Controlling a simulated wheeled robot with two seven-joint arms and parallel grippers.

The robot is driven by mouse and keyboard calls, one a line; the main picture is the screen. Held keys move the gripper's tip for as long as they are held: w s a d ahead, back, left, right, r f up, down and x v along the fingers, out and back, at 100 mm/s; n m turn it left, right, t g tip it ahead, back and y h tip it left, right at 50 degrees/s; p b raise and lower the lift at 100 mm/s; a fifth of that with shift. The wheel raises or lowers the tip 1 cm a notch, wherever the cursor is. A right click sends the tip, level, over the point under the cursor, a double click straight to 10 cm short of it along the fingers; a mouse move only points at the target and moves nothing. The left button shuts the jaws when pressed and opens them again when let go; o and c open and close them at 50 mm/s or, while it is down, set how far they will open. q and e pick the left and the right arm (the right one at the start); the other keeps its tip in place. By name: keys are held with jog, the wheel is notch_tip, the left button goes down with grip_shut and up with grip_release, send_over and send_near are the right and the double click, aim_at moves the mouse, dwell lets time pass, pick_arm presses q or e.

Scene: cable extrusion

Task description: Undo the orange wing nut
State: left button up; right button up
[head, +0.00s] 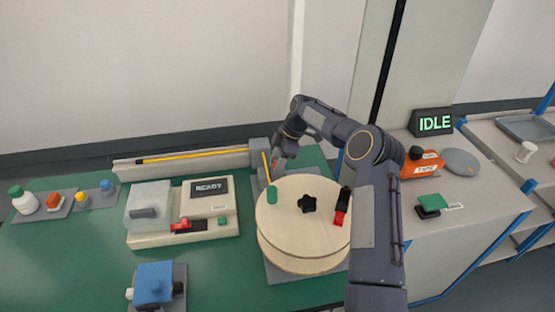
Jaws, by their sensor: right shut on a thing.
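My right arm reaches over the round wooden reel. Its gripper (276,163) is at the reel's far edge, beside the grey block at the end of the cable channel. It is shut on a small orange-red thing that looks like the orange wing nut (275,161). The fingers and wrist hide most of it, so its exact seat cannot be told. My left gripper is not in view.
A yellow cable (200,154) lies along the channel. A machine showing READY (209,188) stands left. Green table (80,255) is bare front left.

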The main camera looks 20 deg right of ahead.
dwell(0.4)
jog(key=o, duration=1)
jog(key=v, duration=0.7)
jog(key=shift+d+r, duration=0.15)
jog(key=shift+r, duration=0.2)
